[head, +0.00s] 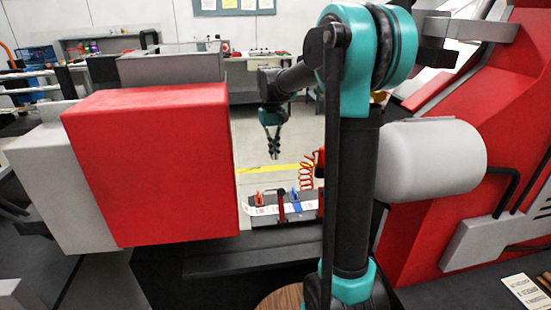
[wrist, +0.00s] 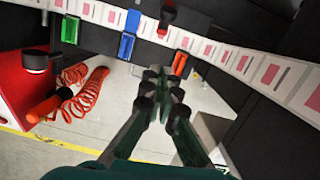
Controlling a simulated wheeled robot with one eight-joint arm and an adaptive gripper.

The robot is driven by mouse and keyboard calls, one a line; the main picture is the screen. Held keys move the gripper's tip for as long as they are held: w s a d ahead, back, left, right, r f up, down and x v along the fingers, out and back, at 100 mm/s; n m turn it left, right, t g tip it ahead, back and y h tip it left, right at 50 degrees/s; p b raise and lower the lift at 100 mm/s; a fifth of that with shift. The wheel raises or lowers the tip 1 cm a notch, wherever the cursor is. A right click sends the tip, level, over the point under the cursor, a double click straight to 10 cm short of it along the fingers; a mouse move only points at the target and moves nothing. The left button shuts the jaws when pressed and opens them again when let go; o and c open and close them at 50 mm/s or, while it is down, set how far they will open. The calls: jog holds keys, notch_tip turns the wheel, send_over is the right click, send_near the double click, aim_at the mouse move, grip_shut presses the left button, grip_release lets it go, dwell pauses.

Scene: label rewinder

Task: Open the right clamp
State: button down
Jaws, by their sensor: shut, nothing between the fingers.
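In the head view a red clamp (head: 259,199) and a blue clamp (head: 295,195) sit on the label strip's dark table; the blue one is the right of the two. The blue clamp also shows in the wrist view (wrist: 126,45), at the upper left of the fingers, where left and right appear swapped. An orange-red piece (wrist: 180,62) shows just beyond the fingertips. My gripper (head: 273,154) points down above and behind the clamps, apart from them. Its fingers are together and empty in the wrist view (wrist: 162,78). Whether each clamp is open or shut is unclear.
The label strip (wrist: 232,55) crosses the top of the wrist view. A red coiled hose (head: 307,175) stands right of the clamps; it also shows in the wrist view (wrist: 86,92). A large red box (head: 150,165) stands left. My arm covers part of the table's right side.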

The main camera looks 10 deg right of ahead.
aim_at(281, 190)
jog(key=shift+s+d+f, duration=0.1)
jog(key=shift+s+f, duration=0.75)
jog(key=shift+f, duration=0.5)
jog(key=shift+s+d+f, duration=0.15)
jog(key=shift+s+f, duration=0.7)
jog(key=shift+f, duration=0.5)
jog(key=shift+s+d+f, duration=0.1)
jog(key=shift+s+f, duration=0.75)
jog(key=shift+f, duration=0.5)
jog(key=shift+s+r+t, duration=0.3)
jog(key=shift+s+t, duration=0.4)
jog(key=shift+s, duration=0.2)
jog(key=shift+s+r+t, duration=0.3)
jog(key=shift+s+t, duration=0.4)
jog(key=shift+s, duration=0.2)
jog(key=shift+s+r, duration=0.15)
jog(key=shift+s, duration=0.9)
jog(key=shift+w, duration=0.1)
